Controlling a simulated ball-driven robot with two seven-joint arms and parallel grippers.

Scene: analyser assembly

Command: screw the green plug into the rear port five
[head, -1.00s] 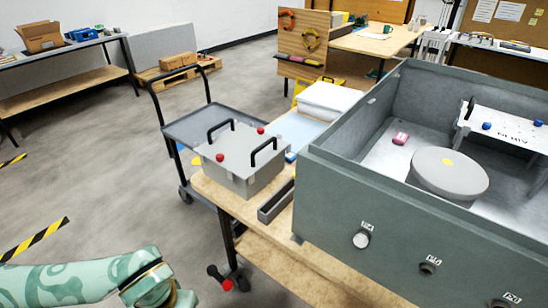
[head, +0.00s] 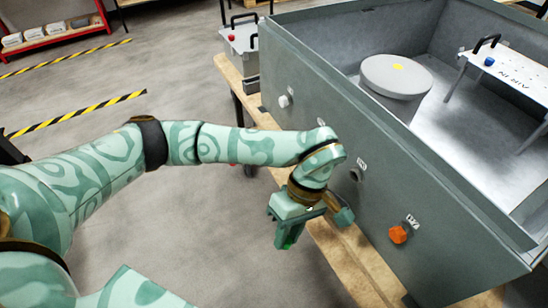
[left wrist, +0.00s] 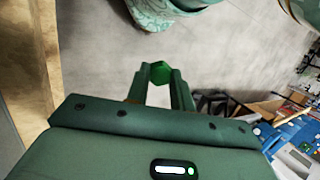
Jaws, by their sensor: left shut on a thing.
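My left gripper (head: 290,236) hangs in the middle of the head view, in front of the big grey enclosure (head: 440,240) and apart from its wall. In the left wrist view its two fingers (left wrist: 160,88) are shut on the green plug (left wrist: 160,72), whose faceted end shows between the fingertips. In the head view the plug is hardly distinguishable from the fingers. An empty round port (head: 355,174) shows on the enclosure wall, right of my gripper. The port labels are too small to read surely, so I cannot tell which is five. My right gripper is not in view.
An orange plug (head: 398,234) sits in the wall right of the empty port; a white plug (head: 284,100) sits farther left. My arm hides part of the wall between. A wooden table edge (head: 335,245) runs below the enclosure.

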